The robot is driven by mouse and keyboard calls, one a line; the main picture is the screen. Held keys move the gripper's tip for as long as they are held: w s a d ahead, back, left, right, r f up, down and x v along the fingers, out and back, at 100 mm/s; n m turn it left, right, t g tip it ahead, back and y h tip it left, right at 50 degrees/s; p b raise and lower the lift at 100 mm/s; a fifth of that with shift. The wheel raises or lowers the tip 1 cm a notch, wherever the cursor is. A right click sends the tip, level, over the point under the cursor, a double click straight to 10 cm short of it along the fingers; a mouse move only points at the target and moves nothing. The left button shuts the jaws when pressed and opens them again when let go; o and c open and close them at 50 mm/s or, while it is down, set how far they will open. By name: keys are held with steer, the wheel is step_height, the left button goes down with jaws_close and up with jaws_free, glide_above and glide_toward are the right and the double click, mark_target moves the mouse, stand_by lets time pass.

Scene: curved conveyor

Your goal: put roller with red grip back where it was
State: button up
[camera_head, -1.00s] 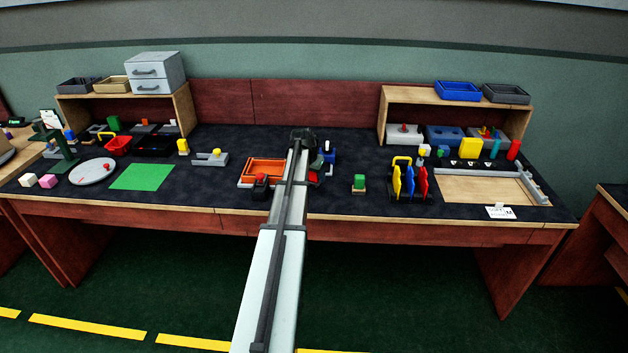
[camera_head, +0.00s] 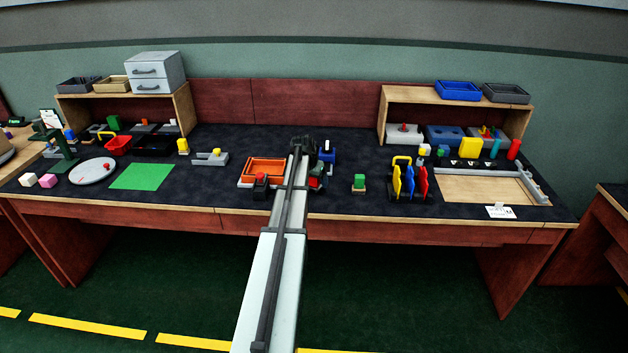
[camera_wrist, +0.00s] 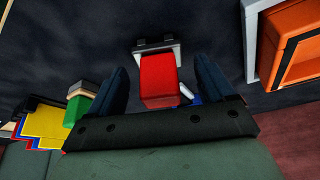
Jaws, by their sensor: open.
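In the wrist view a red block-shaped grip (camera_wrist: 158,76) stands between the two dark blue fingers of my gripper (camera_wrist: 161,70). The fingers are open, one on each side of the red grip, with visible gaps. A pale grey bracket-like part (camera_wrist: 158,47) shows just beyond the grip. A small blue part (camera_wrist: 189,94) shows beside the grip, mostly hidden by my gripper. I cannot tell whether it belongs to the roller. In the head view my gripper (camera_head: 316,173) is low over the table and hides most of the red piece (camera_head: 315,183).
An orange tray (camera_head: 246,170) lies left of my gripper, with a red-topped dark piece (camera_head: 261,182) before it. A blue object (camera_head: 328,152) stands close behind. A green block (camera_head: 359,181) and a rack of coloured panels (camera_head: 403,182) stand right. Bare table lies between.

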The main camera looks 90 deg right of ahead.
steer(key=shift+r, duration=0.1)
steer(key=v, duration=1.2)
